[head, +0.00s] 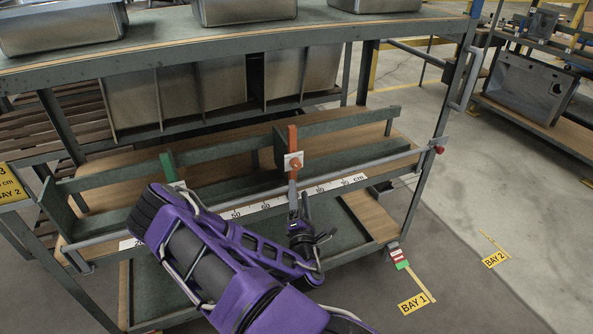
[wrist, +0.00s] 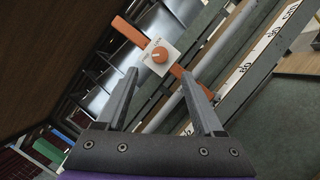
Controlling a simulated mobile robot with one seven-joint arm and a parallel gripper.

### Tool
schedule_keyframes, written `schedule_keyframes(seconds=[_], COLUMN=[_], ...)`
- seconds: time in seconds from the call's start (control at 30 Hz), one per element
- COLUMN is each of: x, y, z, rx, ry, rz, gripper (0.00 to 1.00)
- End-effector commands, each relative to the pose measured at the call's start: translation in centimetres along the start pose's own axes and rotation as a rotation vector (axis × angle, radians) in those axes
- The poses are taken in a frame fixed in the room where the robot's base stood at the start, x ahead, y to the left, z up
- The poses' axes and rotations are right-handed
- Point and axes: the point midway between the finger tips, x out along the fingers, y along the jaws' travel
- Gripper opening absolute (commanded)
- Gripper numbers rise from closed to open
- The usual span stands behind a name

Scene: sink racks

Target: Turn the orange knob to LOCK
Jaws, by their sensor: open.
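The orange knob (wrist: 160,55) sits on a small white plate (wrist: 163,64) with dark lettering too small to read surely. The plate is fixed to an orange upright bar (wrist: 128,31), which stands at the rack's front rail. In the head view the knob (head: 296,162) and the orange bar (head: 292,139) show just above my gripper (head: 293,196). In the wrist view my gripper (wrist: 160,76) is open and empty. Its fingertips lie to either side of the knob's line, a little short of it. I see no contact with the knob.
A ruler strip (head: 272,202) runs along the rack's front rail. A green upright bar (head: 167,167) stands further left on it. The floor (head: 470,200) to the right is open.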

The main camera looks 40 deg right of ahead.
Motion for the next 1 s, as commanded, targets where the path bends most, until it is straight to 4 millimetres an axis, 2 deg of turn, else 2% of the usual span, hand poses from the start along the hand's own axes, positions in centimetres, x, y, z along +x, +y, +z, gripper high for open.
schedule_keyframes(seconds=[0.03,0.2,0.4,0.57,0.83,0.87,1.0], x=[1.2,4.8,7.5,8.5,8.6,8.6,8.6], y=[0.1,0.1,0.0,0.0,0.0,0.0,0.0], z=[0.1,0.1,0.1,0.0,0.0,0.0,0.0], rx=[0.003,0.003,0.001,-0.001,-0.001,-0.001,0.0], ry=[-0.003,-0.003,-0.002,0.0,0.0,0.0,0.0], rz=[0.002,0.002,0.0,-0.001,-0.001,-0.001,-0.001], gripper=[0.69,0.69,0.69,0.69,0.69,0.66,0.4])
